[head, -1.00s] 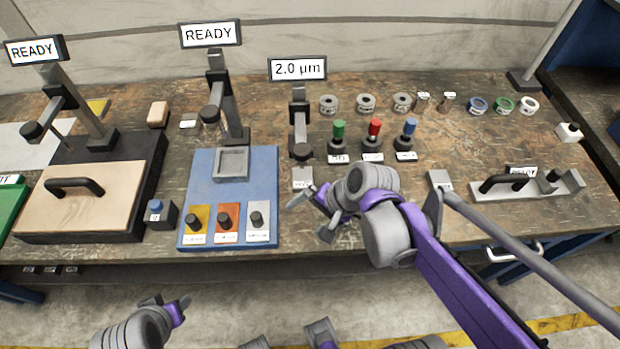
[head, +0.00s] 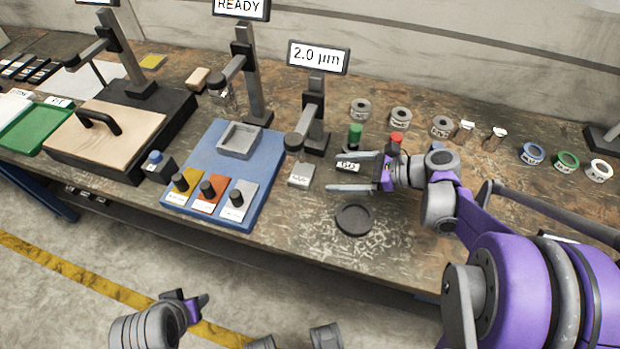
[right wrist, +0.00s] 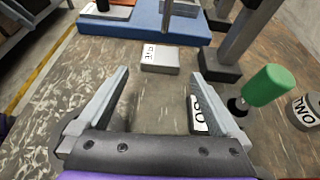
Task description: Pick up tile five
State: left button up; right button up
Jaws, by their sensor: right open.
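A small grey block with a white label (head: 301,175), apparently tile five, lies on the bench in front of the 2.0 µm stand. In the right wrist view the tile (right wrist: 160,60) lies ahead, beyond the fingertips; its label is sideways and hard to read. My right gripper (head: 348,174) is open and empty, to the right of the tile and pointing at it.
The green-knobbed GO block (head: 355,136) stands close beside one right finger; its knob (right wrist: 268,85) shows at the right in the wrist view. The blue base (head: 262,190) is left of the tile. A dark round disc (head: 353,219) lies in front of the gripper.

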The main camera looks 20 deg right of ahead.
aim_at(303, 173)
jog(key=shift+w+d, duration=0.15)
jog(key=shift+w+a+f, duration=0.15)
jog(key=shift+w+a, duration=0.05)
jog(key=shift+a, duration=0.1)
jog(key=x, duration=1)
jog(key=shift+a+b, duration=0.1)
jog(key=shift+b, duration=0.3)
grip_shut()
